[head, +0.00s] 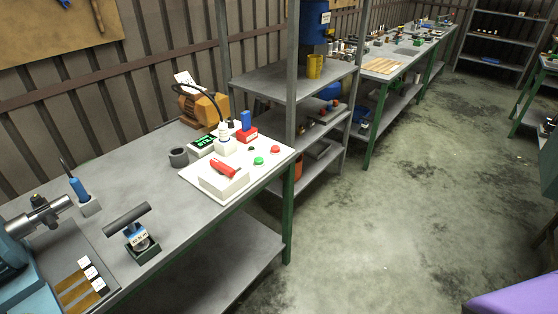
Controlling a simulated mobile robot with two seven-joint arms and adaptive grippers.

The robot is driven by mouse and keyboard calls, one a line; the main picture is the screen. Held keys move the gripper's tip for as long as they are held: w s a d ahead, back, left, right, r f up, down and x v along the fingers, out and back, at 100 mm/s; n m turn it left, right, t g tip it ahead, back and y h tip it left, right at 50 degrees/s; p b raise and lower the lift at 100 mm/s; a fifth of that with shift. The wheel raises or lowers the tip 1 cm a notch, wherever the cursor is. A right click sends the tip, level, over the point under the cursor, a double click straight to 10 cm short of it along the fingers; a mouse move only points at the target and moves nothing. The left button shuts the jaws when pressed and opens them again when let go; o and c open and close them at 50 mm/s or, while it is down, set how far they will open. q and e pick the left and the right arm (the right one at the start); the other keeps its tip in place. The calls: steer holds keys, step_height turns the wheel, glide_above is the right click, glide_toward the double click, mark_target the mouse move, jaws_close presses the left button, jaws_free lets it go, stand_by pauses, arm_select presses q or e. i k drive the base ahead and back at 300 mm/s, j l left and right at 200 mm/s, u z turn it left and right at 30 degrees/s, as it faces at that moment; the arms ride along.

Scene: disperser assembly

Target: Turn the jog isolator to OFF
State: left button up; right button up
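A white box with a red handle (223,168), which looks like the jog isolator, sits at the front of a white panel (196,182) on the near workbench. The red handle lies slantwise across the top of the box. Its OFF and ON marks are too small to read. A green button (258,160) and a red button (275,149) are to its right on the panel. Neither of my grippers can be made out in the head view, and nothing touches the handle.
Behind the panel's buttons stand a white post with a black cable (225,138), a green display (203,142) and a blue-and-red part (246,128). A dark T-shaped tool (128,219) stands left on the bench (150,175). Open floor (400,200) lies to the right.

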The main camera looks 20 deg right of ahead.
mark_target(223, 169)
steer(key=z, duration=0.15)
steer(key=i+l+u, duration=0.15)
steer(key=u, duration=0.55)
steer(key=i+l+u, duration=0.15)
steer(key=l, duration=0.15)
steer(key=i+l+u, duration=0.2)
steer(key=l, duration=0.15)
steer(key=l+u, duration=0.15)
steer(key=l, duration=0.15)
